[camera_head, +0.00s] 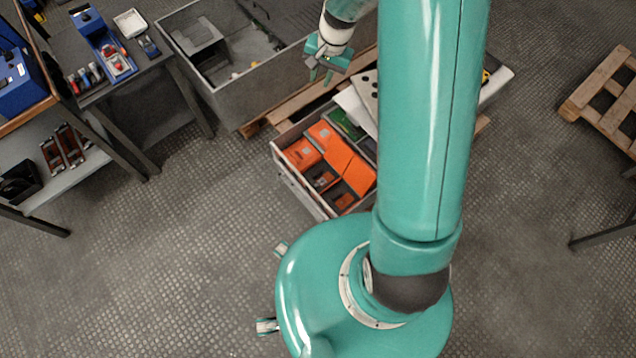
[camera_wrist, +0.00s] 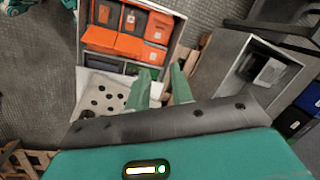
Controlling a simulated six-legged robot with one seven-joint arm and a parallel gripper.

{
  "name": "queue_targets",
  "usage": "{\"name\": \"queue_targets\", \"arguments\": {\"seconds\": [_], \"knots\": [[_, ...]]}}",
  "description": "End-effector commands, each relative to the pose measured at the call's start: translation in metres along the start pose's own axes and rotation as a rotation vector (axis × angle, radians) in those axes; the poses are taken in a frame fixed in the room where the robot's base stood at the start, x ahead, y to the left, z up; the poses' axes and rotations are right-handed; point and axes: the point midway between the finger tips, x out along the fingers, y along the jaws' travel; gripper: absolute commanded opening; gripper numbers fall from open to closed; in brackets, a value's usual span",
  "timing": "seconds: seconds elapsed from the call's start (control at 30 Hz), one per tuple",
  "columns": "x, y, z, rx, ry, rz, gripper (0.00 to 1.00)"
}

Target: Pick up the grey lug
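I cannot make out with certainty which thing is the grey lug. A large grey open-topped bin (camera_head: 232,103) stands at the upper left of the head view, with a grey boxy piece (camera_head: 197,35) and small pale bits inside. The bin also shows on the right of the wrist view (camera_wrist: 228,62), with a pale piece inside. My gripper (camera_head: 320,75) hangs to the right of the bin, above the pallet area. In the wrist view its two green fingers (camera_wrist: 160,72) stand apart with nothing between them.
A crate (camera_head: 300,187) of orange boxes stands on a wooden pallet below my gripper. A white perforated plate (camera_wrist: 100,97) lies beside it. A workbench (camera_head: 145,75) with blue bins (camera_head: 87,18) is at left, another pallet (camera_head: 605,90) at right. The left foreground floor is clear.

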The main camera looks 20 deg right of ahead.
Motion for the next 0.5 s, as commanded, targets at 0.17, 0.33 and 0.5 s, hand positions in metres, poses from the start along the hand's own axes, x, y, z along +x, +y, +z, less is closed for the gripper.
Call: {"name": "queue_targets", "arguments": {"seconds": [0.17,0.33,0.5], "knots": [[0.056,0.009,-0.015,0.087,-0.052,0.006,0.23],[0.107,0.021,-0.024,0.17,-0.094,0.011,0.23],[0.161,0.037,-0.028,0.254,-0.136,0.019,0.23]]}}
